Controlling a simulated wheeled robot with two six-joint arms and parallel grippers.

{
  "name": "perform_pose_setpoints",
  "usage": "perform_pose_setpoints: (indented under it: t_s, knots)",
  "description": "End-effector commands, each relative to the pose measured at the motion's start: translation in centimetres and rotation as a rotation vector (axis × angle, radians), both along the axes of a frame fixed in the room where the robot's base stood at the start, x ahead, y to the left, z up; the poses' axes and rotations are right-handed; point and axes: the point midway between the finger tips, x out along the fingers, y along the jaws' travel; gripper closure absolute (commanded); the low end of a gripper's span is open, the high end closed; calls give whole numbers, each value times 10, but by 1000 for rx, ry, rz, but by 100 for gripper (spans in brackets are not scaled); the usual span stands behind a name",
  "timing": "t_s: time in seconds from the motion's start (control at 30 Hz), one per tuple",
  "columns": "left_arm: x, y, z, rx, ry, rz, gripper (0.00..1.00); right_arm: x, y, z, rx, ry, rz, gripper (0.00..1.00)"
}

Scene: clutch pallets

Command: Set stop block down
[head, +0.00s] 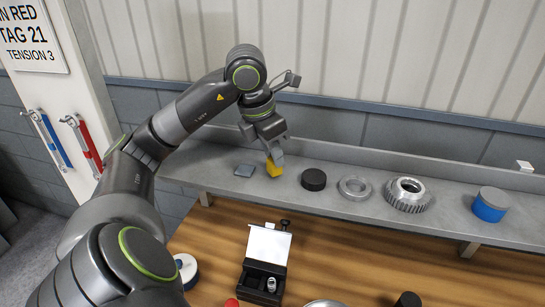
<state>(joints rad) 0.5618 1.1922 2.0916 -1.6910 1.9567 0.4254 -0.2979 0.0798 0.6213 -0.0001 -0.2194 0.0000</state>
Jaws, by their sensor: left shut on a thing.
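My left gripper (271,147) is over the grey shelf (335,205) at the back. It is shut on a yellow block (273,168), most likely the stop block. The block's lower end is at or just above the shelf surface; I cannot tell whether it touches. A flat grey piece (244,170) lies on the shelf to the left of the block, and a black round puck (314,179) stands to its right. My right gripper is not in view.
Further right on the shelf are a metal ring (354,187), a toothed gear (409,195) and a blue can with a grey top (490,204). On the wooden table in front stands an open black box (259,277) with a white lid. Red and blue handles hang at left.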

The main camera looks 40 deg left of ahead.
Motion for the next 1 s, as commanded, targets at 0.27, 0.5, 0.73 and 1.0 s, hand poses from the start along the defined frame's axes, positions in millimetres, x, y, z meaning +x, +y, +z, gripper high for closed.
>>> perform_pose_setpoints:
  t_s: [0.27, 0.5, 0.73, 1.0]
  knots:
    - [0, 0, -9, 0, -1, 0, 96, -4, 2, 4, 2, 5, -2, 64]
    - [0, 0, -13, 0, -1, 0, 96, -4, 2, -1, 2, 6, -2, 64]
    - [0, 0, -12, 0, -1, 0, 52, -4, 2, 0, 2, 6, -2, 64]
    - [0, 0, -11, 0, -1, 0, 52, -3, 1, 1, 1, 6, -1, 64]
